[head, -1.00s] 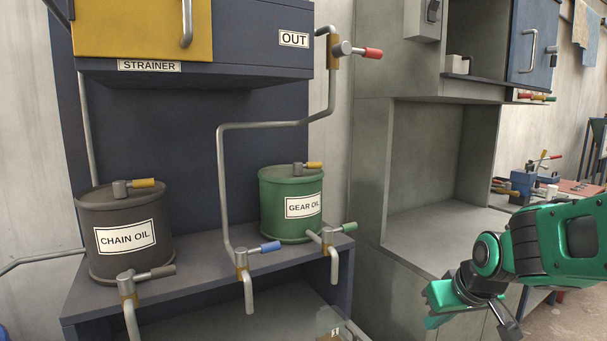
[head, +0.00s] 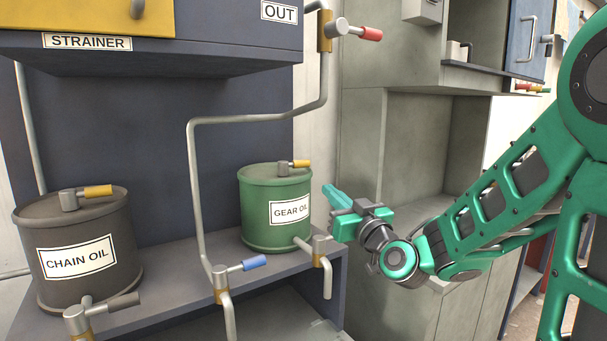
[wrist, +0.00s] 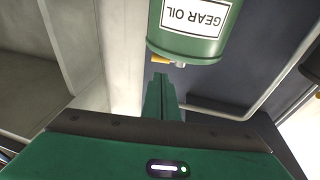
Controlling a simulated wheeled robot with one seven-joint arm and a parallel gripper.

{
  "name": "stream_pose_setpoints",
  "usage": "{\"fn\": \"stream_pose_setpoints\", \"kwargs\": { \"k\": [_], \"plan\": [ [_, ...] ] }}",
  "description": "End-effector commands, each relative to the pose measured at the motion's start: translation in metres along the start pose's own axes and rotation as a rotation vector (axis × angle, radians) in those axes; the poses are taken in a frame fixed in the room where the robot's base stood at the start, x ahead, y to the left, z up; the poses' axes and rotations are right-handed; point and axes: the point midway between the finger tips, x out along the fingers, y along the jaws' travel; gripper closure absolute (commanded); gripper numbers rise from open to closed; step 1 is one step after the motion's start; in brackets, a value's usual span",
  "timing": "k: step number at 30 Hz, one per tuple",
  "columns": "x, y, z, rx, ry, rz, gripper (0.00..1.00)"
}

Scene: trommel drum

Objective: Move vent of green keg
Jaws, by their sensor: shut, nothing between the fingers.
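The green keg (head: 258,222), labelled GEAR OIL, stands on the dark shelf. Its vent (head: 284,168) sits on the lid, a small grey fitting with a yellow handle (head: 301,163) pointing right. In the wrist view the keg (wrist: 195,46) appears upside down, with the yellow handle (wrist: 162,59) and the grey fitting (wrist: 180,64) at its lid. My gripper (head: 329,191) is shut and empty, right of the keg and apart from it, its fingertips a little below handle height. In the wrist view the closed fingers (wrist: 160,78) point toward the vent handle.
A dark CHAIN OIL keg (head: 75,250) has a similar yellow-handled vent. A bent pipe (head: 195,180) rises left of the green keg to a red-handled valve (head: 355,30). A blue-handled valve (head: 238,267) and the keg's spigot (head: 322,255) line the shelf front. The STRAINER cabinet (head: 215,45) overhangs.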

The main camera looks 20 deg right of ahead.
Motion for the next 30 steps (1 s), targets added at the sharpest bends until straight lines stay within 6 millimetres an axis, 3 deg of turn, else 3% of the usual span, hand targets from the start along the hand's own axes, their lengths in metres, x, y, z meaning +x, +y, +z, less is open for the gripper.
{"fn": "stream_pose_setpoints", "kwargs": {
  "k": [7,21,30],
  "plan": [
    [0.028,-0.007,0.000,-0.001,0.001,-0.010,1.00],
    [0.111,-0.008,0.000,0.000,0.001,-0.010,1.00],
    [0.136,-0.008,0.000,0.001,0.000,-0.009,1.00]
  ]
}}
